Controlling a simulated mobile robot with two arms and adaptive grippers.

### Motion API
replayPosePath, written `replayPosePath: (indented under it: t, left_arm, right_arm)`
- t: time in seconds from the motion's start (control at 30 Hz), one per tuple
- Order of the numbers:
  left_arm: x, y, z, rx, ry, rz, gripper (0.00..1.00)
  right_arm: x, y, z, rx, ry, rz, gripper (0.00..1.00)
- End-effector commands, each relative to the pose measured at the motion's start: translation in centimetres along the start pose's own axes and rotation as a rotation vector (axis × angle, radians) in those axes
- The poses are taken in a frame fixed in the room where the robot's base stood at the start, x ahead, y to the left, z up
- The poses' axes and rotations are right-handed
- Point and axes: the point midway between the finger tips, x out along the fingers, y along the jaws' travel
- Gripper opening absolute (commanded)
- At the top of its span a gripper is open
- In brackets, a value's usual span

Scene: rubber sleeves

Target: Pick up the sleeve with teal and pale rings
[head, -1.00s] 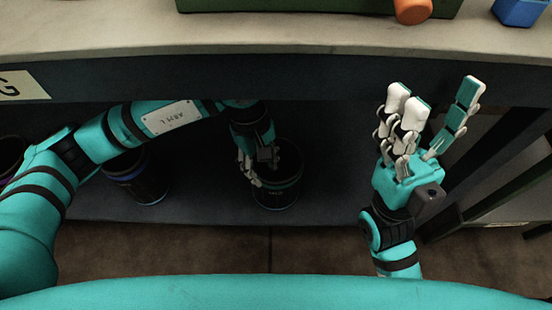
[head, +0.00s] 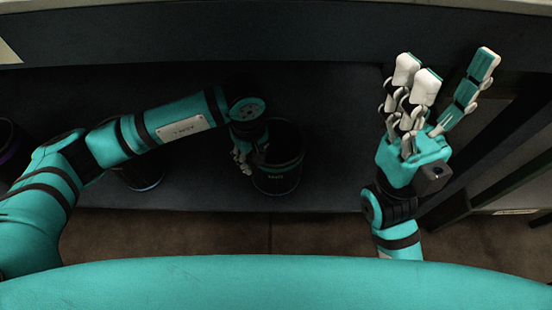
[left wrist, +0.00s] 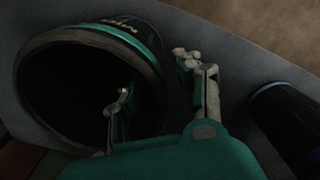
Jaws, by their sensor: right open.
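A dark round sleeve (head: 277,180) stands upright on the low shelf in the head view, open at the top. My left gripper (head: 243,155) is at the sleeve's left side. In the left wrist view my left gripper (left wrist: 155,80) has one finger inside the opening and one outside, with the wall between. Whether they press on it is unclear. My right gripper (head: 440,75) is open and empty, raised at the right.
Another dark sleeve (head: 147,180) with a blue band stands on the shelf (head: 330,150), partly behind my left arm. One more (head: 8,145) is at the far left edge. The tabletop edge (head: 300,5) overhangs the shelf. Dark frame bars (head: 490,150) stand at the right.

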Motion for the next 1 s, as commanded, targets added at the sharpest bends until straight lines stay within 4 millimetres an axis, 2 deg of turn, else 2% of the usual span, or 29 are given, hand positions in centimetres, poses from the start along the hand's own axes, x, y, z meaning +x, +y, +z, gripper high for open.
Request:
replayPosePath:
  t: [0.1,0.23,0.37,0.57,0.6,0.87,1.0]
  left_arm:
    - [2.5,-0.1,0.1,0.000,-0.003,-0.004,0.35]
    - [4.3,-0.1,0.1,-0.001,-0.003,-0.002,0.35]
    - [5.1,0.0,0.1,-0.001,-0.002,-0.001,0.35]
    - [5.0,0.0,0.0,0.000,-0.001,-0.001,0.35]
    - [5.0,0.0,0.0,0.000,-0.001,-0.001,0.33]
    - [5.0,0.0,0.0,0.000,-0.001,-0.001,0.00]
    - [5.0,0.0,0.0,0.000,-0.001,-0.001,0.00]
  right_arm:
    - [0.3,0.0,0.2,-0.004,0.035,-0.010,0.61]
    - [0.7,0.0,0.3,-0.007,0.055,-0.019,0.61]
    - [1.0,0.0,0.3,-0.009,0.064,-0.023,0.61]
    - [1.1,0.0,0.3,-0.008,0.063,-0.023,0.61]
    - [1.1,0.0,0.3,-0.008,0.063,-0.023,0.61]
    - [1.1,0.0,0.3,-0.008,0.063,-0.023,0.61]
    - [1.1,0.0,0.3,-0.008,0.063,-0.023,0.61]
